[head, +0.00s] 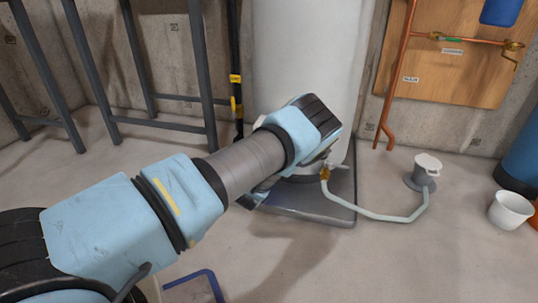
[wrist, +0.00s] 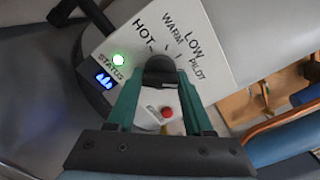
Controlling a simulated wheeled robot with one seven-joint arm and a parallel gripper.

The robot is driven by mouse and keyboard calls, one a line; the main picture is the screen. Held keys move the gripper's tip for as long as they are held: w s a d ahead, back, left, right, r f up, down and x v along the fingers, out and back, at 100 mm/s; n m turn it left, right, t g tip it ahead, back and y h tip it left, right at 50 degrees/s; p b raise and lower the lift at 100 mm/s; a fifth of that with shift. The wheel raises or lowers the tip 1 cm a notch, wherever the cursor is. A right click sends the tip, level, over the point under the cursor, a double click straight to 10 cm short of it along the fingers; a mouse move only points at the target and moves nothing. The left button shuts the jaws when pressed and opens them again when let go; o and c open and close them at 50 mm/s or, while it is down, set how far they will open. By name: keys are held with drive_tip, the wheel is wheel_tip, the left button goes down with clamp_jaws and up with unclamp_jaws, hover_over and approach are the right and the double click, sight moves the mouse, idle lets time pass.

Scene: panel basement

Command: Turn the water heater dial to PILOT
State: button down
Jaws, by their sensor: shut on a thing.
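The water heater (head: 305,55) is a tall white tank standing in a dark pan in the head view. Its control box (wrist: 205,62) fills much of the wrist view, with HOT, WARM, LOW and PILOT printed in an arc. The black dial (wrist: 161,67) sits below that arc. My gripper (wrist: 159,82) is shut on the dial, one green finger on each side. I cannot tell which mark the dial points to. A green status light (wrist: 119,60), a blue display (wrist: 103,80) and a red button (wrist: 167,112) are on the box. In the head view my arm hides the dial.
A dark pan (head: 335,208) lies under the tank. A pale hose (head: 385,218) runs from a brass valve (head: 325,174) to a floor drain (head: 423,177). A white bucket (head: 510,211) stands right. Copper pipes (head: 388,80) and a metal rack (head: 90,65) line the wall.

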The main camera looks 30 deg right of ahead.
drive_tip(key=shift+c, duration=1.6)
unclamp_jaws()
drive_tip(key=shift+s, duration=0.1)
drive_tip(key=p+v, duration=0.3)
drive_tip(key=v, duration=0.7)
drive_tip(key=shift+s+a+p, duration=0.25)
drive_tip(key=shift+a+p, duration=0.05)
drive_tip(key=shift+p, duration=0.1)
